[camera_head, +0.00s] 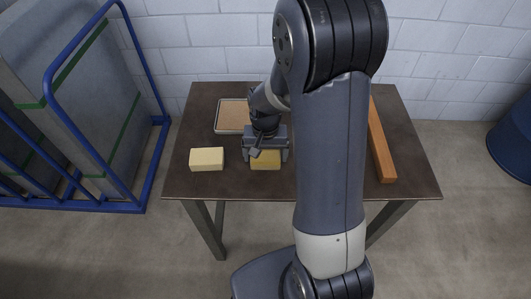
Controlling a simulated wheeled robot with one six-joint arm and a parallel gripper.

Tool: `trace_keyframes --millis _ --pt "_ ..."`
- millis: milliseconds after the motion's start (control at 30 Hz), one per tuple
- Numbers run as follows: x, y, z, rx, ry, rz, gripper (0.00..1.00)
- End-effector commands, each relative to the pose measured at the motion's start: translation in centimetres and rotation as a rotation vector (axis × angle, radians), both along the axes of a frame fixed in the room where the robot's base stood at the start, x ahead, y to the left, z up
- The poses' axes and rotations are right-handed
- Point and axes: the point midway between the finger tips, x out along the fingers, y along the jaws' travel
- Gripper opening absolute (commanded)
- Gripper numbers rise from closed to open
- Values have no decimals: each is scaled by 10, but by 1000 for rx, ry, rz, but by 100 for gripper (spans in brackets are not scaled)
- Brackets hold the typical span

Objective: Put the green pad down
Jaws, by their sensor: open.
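My gripper (265,154) is over the middle of the dark table (232,182), pointing down, with its jaws open. A yellow pad (265,161) lies under and between its fingers; whether a finger touches it I cannot tell. A second, paler yellow block (207,159) lies on the table to the left, apart from the gripper. I see no clearly green pad; the one at the gripper looks yellow. My arm hides part of the table to the right of the gripper.
A shallow tray (219,116) with a tan inside lies at the back left of the table. An orange-brown wooden bar (380,147) lies along the right side. A blue-framed cart (146,158) with grey panels and green straps stands left. A blue drum (513,140) is far right.

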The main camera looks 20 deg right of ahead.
Motion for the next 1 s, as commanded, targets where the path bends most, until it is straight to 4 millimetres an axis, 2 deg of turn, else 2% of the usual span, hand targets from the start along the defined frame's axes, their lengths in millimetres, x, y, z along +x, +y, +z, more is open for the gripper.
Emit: trace_keyframes --millis 133,467,567,800,1000 --pt "0 0 0 0 0 0 100" --pt "1 0 7 0 -2 0 100" --pt "1 0 21 0 -5 0 100" --pt "1 0 73 0 -7 0 100" --pt "0 0 107 0 -3 0 100"
